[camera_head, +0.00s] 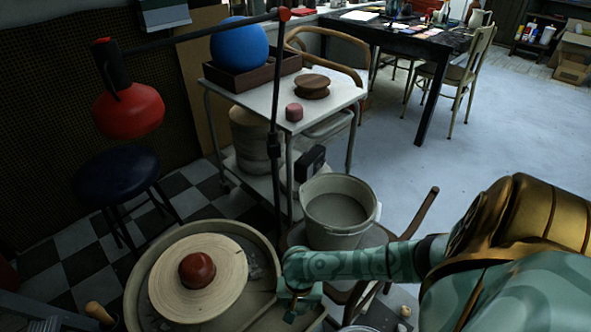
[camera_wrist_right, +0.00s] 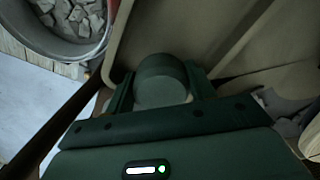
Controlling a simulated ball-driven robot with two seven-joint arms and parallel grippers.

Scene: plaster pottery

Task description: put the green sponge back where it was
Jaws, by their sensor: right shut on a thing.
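The green sponge (camera_wrist_right: 160,78) looks like a dark green rounded block in the right wrist view. My right gripper (camera_wrist_right: 160,92) is shut on it, one finger on each side. In the head view my right gripper (camera_head: 298,298) is low in the middle, at the right edge of the pottery wheel's basin (camera_head: 143,262). The sponge cannot be made out there, and whether it touches anything below is unclear. My left gripper is in neither view.
A reddish-brown lump (camera_head: 197,270) sits on the wheel head (camera_head: 225,292). A grey bucket (camera_head: 340,236) stands just behind my right gripper. A cart (camera_head: 262,98) behind carries a pink block (camera_head: 294,112), a blue ball (camera_head: 239,43) and a brown wooden piece (camera_head: 312,87). A thin lamp pole rises beside it.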

